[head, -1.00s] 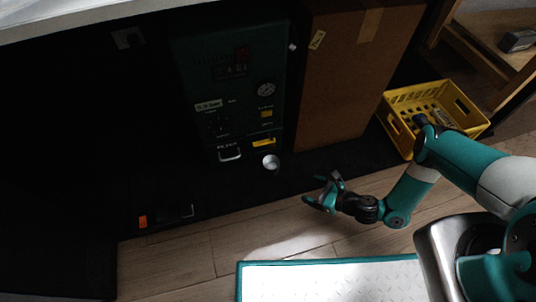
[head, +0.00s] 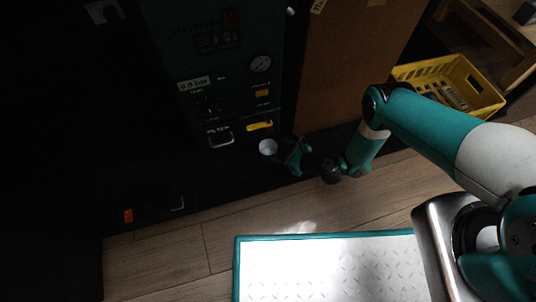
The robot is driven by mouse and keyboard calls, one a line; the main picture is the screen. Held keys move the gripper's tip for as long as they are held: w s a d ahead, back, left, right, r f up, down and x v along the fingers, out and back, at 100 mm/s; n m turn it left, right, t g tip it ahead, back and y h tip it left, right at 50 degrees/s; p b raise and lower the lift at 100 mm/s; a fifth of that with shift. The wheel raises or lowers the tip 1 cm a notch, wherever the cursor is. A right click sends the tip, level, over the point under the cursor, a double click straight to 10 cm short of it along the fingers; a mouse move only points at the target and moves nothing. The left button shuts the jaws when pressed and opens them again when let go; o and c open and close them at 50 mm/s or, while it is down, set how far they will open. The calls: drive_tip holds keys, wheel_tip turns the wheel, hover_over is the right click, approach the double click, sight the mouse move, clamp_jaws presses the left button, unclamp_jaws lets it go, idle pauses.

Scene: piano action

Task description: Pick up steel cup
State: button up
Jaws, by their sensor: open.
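The steel cup (head: 268,147) is a small, pale, round shape on the dark surface in front of the green machine, near the picture's middle. My gripper (head: 288,157) is just to the right of the cup, with its teal fingers open and pointing toward it. The fingers are dark and small in this view, so I cannot tell whether they touch the cup or stand around part of it. The cup's lower right side lies close to the fingers.
The green machine (head: 205,60) with a gauge and a yellow handle stands behind the cup. A brown board or box (head: 345,60) stands right of it. A yellow crate (head: 470,75) with items sits at the right. Wooden floor (head: 200,245) lies in front.

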sight(261, 146)
drive_tip(key=b+x, duration=0.3)
drive_tip(key=x, duration=0.2)
drive_tip(key=shift+r+b, duration=0.15)
drive_tip(key=shift+b, duration=0.25)
drive_tip(key=shift+w+a, duration=0.2)
drive_tip(key=shift+a, duration=0.1)
drive_tip(key=shift+r, duration=0.1)
drive_tip(key=shift+c, duration=0.4)
drive_tip(key=c, duration=0.5)
